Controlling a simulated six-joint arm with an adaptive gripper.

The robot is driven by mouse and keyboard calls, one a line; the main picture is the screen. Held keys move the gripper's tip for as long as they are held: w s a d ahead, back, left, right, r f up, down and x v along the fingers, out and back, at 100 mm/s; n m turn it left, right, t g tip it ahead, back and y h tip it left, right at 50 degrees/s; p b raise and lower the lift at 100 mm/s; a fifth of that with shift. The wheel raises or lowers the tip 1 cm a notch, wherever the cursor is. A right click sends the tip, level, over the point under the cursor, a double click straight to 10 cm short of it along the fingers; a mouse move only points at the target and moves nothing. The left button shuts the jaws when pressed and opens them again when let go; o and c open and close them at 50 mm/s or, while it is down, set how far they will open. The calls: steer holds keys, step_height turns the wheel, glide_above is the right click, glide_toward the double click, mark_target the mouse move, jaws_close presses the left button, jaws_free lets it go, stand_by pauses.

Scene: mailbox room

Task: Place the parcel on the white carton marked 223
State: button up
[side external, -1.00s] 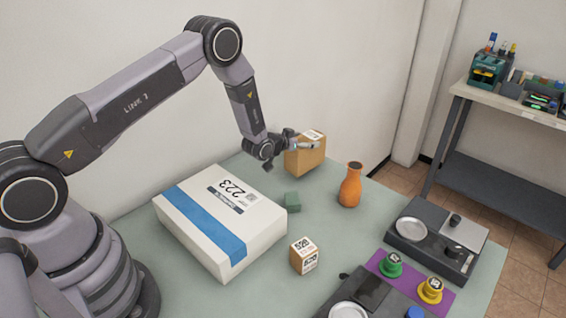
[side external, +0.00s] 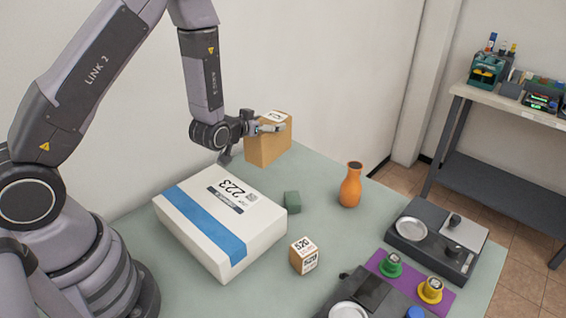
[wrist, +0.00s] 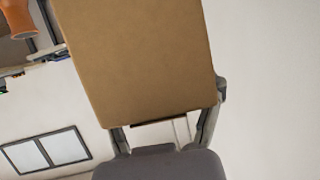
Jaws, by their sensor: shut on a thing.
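The parcel is a brown cardboard box (side external: 266,149) with a white label on top. My gripper (side external: 268,128) is shut on the parcel near its top and holds it up near the back wall, behind the carton. In the wrist view the parcel (wrist: 140,60) fills the middle, with a finger on each side of it. The white carton marked 223 (side external: 262,222) lies flat on the table, with a blue stripe and black print. Its top is bare. The parcel is apart from the carton, behind and to its right.
A green block (side external: 292,202) is by the carton's right side. A small brown box marked 520 (side external: 303,256) stands in front. An orange vase (side external: 350,186) and scales (side external: 435,238) are further right. The wall is close behind the parcel.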

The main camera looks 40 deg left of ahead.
steer(key=s+r+n+g+y, duration=0.3)
steer(key=s+n+g+y, duration=0.75)
steer(key=s, duration=0.65)
steer(key=shift+n+t, duration=0.65)
steer(key=shift+n, duration=0.1)
steer(key=shift+s+d+f, duration=0.1)
steer(key=shift+s+f, duration=0.05)
steer(key=shift+f, duration=1.9)
steer(key=shift+s+d+f, duration=0.1)
steer(key=shift+s+f, duration=0.05)
steer(key=shift+f, duration=1.9)
steer(key=shift+f, duration=0.1)
steer(key=o, duration=1.3)
steer(key=shift+c, duration=0.2)
